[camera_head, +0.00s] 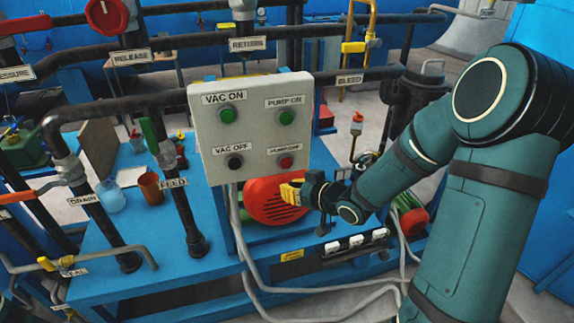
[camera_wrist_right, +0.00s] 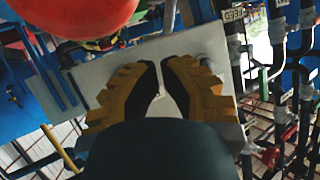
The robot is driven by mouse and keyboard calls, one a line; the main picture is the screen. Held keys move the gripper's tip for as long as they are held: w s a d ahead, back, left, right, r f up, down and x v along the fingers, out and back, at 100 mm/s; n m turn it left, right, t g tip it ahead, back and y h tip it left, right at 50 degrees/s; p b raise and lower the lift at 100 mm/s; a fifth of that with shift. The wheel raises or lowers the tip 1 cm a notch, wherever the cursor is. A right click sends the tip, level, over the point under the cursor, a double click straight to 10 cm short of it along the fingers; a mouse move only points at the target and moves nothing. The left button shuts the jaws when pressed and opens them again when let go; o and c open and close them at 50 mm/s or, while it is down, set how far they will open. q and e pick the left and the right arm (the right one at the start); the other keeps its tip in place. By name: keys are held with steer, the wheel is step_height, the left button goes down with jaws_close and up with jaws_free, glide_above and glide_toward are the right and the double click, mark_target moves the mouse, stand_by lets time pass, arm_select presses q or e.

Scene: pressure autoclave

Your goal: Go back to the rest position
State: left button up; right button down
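My right arm comes in from the right in the head view. Its right gripper (camera_head: 291,192) has yellow fingers close together, in front of the red pump motor (camera_head: 268,207) and below the control panel (camera_head: 250,128). Whether it touches the motor cannot be told. In the right wrist view the two ridged yellow fingers of my right gripper (camera_wrist_right: 159,66) are nearly together, with nothing visible held between them. A pale panel (camera_wrist_right: 205,45) shows behind them, and a large red rounded body (camera_wrist_right: 80,14) is at top left. My left gripper is not in view.
The panel has two green buttons, one black (camera_head: 235,162) and one red (camera_head: 286,162). Dark pipes (camera_head: 177,180) stand left of it. A blue bench (camera_head: 150,232) carries an orange-brown cup (camera_head: 151,187) and a clear beaker (camera_head: 110,196). Grey cables (camera_head: 340,297) hang in front.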

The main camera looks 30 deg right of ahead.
stand_by(0.5)
steer(key=s+a+f+m+g, duration=0.1)
steer(key=s+a+f+g, duration=0.15)
steer(key=a+f, duration=0.35)
steer(key=s+a+f+m+g, duration=0.1)
steer(key=a+f+g, duration=0.3)
steer(key=f, duration=0.5)
steer(key=s+a+f+g, duration=0.4)
steer(key=s+a+f, duration=0.5)
steer(key=s, duration=0.3)
steer(key=shift+s+a+f+m+g, duration=0.2)
steer(key=shift+s+a+m+g, duration=0.15)
steer(key=shift+a, duration=0.3)
